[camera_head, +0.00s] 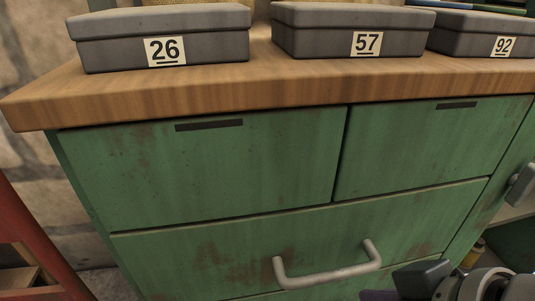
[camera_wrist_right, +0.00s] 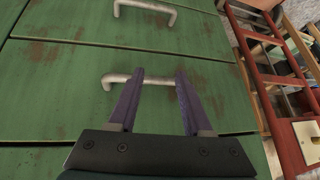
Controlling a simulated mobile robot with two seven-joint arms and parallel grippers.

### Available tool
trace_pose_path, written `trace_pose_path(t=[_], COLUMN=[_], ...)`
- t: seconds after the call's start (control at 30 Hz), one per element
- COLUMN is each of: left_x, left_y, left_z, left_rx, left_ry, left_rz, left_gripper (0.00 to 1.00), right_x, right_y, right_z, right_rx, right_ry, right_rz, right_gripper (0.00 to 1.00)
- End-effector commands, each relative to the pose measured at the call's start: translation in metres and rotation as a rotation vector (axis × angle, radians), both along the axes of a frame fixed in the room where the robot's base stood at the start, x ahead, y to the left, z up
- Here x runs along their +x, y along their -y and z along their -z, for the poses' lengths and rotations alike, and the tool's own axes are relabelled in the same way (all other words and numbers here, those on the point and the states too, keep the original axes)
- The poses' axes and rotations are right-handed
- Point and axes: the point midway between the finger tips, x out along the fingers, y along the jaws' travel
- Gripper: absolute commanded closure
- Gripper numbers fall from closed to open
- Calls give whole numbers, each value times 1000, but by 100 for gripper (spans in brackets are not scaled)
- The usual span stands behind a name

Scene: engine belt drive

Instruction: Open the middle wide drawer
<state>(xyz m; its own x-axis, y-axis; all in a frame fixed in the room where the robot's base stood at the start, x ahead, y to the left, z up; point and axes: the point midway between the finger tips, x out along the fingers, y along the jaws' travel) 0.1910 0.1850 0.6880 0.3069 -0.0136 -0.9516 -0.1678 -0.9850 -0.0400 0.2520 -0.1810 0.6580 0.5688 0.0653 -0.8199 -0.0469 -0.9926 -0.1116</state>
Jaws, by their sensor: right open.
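A green cabinet (camera_head: 215,170) fills the head view. Its uppermost wide drawer (camera_head: 190,260) has a pale bar handle (camera_head: 330,277). My right gripper (camera_head: 365,296) enters that view at the lower right, below this handle and partly cut off. In the right wrist view, apparently upside down, the gripper (camera_wrist_right: 159,74) is open and empty. A bar handle (camera_wrist_right: 153,79) runs across the gap between its fingers, probably the middle wide drawer's; I cannot tell whether they touch. Another handle (camera_wrist_right: 145,6) shows at the top of that view. The drawers in view look shut. My left gripper is out of view.
Grey boxes marked 26 (camera_head: 110,50), 57 (camera_head: 310,42) and 92 (camera_head: 470,42) stand on the wooden top (camera_head: 200,88). Two narrower drawers lie beneath it. A red frame (camera_head: 30,235) stands left of the cabinet and shows on the right in the wrist view.

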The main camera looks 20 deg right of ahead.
Motion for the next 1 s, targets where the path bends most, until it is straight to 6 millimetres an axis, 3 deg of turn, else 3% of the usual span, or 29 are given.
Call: trace_pose_path(t=[0.03,0.1,0.3,0.47,0.6,0.8,1.0], left_x=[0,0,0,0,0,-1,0], left_y=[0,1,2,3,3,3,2], left_z=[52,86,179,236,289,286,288], left_rx=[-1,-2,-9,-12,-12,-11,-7], left_ry=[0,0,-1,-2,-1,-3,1], left_rz=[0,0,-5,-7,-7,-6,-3], left_gripper=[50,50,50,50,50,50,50], right_x=[1,3,9,16,29,42,22], right_y=[0,0,0,0,3,14,36], right_z=[53,88,183,244,305,303,284], right_rx=[5,15,46,87,198,563,990], right_ry=[7,18,53,97,197,411,516], right_rz=[5,13,37,66,127,230,240], right_gripper=[50,50,50,50,50,50,50])
